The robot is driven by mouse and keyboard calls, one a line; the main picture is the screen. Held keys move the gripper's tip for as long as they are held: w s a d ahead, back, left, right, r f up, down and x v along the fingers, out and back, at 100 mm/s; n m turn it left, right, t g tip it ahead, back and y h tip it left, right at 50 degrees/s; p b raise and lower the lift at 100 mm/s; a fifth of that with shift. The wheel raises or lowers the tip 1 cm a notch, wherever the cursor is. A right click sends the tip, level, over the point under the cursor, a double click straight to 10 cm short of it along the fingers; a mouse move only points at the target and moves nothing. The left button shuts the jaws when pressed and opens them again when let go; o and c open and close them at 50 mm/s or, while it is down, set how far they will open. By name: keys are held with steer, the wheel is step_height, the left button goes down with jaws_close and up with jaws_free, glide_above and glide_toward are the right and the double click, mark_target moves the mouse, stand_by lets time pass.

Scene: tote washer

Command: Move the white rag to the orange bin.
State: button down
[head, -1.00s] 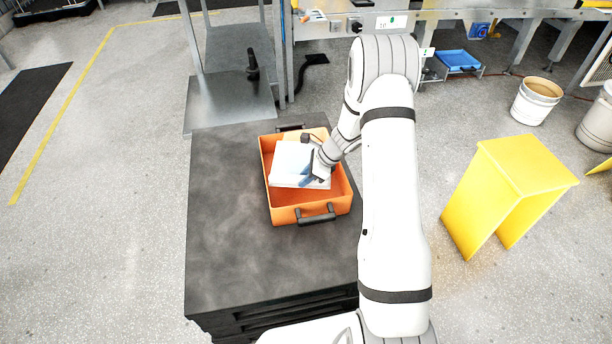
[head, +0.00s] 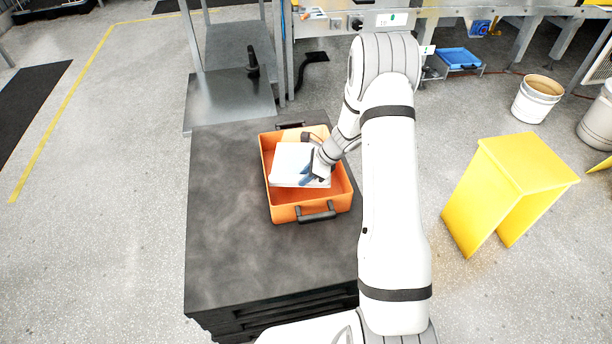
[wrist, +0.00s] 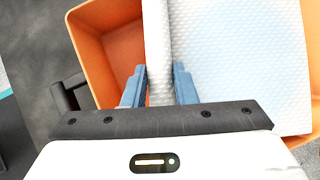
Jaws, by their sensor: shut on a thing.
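The white rag (head: 294,164) is a pale, textured cloth inside the outline of the orange bin (head: 289,214) in the head view. The bin stands on a dark table and has black handles at its ends. My gripper (head: 318,172) is over the bin. In the wrist view my gripper (wrist: 159,84) has its blue fingers on either side of a raised fold of the rag (wrist: 240,65), shut on it. The orange bin (wrist: 92,52) shows behind the rag. The rag covers part of the bin's floor, and I cannot tell whether it touches the floor.
The dark table top (head: 230,250) is clear in front of and left of the bin. A metal stand (head: 230,100) with a black upright piece is behind it. A yellow stool (head: 510,180) and a white bucket (head: 537,103) stand on the floor to the right.

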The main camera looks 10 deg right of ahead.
steer(key=shift+f+y+b, duration=0.3)
steer(key=shift+b, duration=0.55)
steer(key=shift+f, duration=0.1)
steer(key=shift+f+b, duration=1.2)
steer(key=shift+f, duration=0.35)
steer(key=shift+f+b, duration=1.2)
steer(key=shift+f, duration=0.4)
steer(key=shift+f, duration=0.2)
jaws_free()
stand_by(0.6)
